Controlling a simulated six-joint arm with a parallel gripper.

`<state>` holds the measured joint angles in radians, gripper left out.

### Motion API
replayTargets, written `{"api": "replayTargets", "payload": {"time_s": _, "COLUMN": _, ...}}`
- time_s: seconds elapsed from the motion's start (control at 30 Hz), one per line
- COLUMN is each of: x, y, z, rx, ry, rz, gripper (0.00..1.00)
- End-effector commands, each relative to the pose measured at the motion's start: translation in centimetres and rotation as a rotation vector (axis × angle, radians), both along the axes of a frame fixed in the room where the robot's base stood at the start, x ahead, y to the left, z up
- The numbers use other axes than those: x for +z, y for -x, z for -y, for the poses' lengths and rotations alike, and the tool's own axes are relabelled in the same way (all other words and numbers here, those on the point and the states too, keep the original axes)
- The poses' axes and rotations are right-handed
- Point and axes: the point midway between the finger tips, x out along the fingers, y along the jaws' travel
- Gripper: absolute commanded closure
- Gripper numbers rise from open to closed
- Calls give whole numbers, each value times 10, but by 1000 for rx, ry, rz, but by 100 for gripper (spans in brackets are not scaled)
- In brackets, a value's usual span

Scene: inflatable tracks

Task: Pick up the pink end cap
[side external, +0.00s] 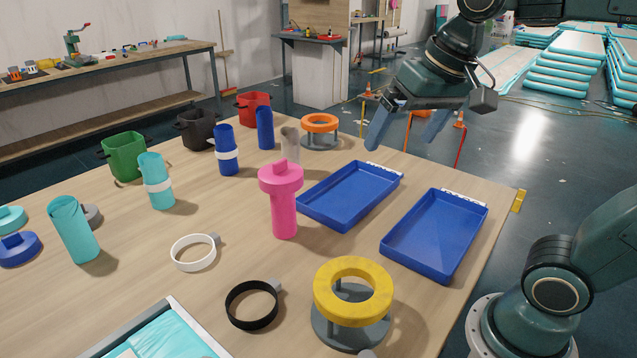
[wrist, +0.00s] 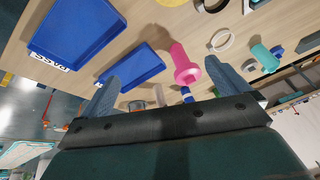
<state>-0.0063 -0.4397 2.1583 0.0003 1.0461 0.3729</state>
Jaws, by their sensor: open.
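The pink end cap (side external: 281,178) has a wide round rim and a raised tab on top. It sits on top of an upright pink tube (side external: 284,215) at the middle of the table. In the wrist view the pink end cap (wrist: 188,73) shows right of centre, with the pink tube (wrist: 179,54) behind it. My gripper (side external: 408,125) is open and empty, high above the far right edge of the table, apart from the cap. Its two fingers (wrist: 164,85) also show in the wrist view, spread wide.
Two blue trays (side external: 352,194) (side external: 435,233) lie right of the pink tube. A yellow ring on a grey stand (side external: 353,290), a black ring (side external: 252,305) and a white ring (side external: 194,252) are in front. Blue and teal tubes stand left.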

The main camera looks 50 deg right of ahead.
Motion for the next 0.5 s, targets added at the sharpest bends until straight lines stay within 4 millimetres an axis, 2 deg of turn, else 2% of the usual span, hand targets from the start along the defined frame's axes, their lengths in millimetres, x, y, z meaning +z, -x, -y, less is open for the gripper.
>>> {"api": "replayTargets", "payload": {"time_s": 0.03, "x": 5, "y": -12, "z": 0, "rx": -38, "ry": -15, "rz": -16, "gripper": 0}}
{"api": "replayTargets", "payload": {"time_s": 0.2, "x": 17, "y": -50, "z": -1, "rx": -183, "ry": -66, "rz": -66, "gripper": 0}}
{"api": "replayTargets", "payload": {"time_s": 0.5, "x": 26, "y": -118, "z": -4, "rx": -447, "ry": -140, "rz": -148, "gripper": 0}}
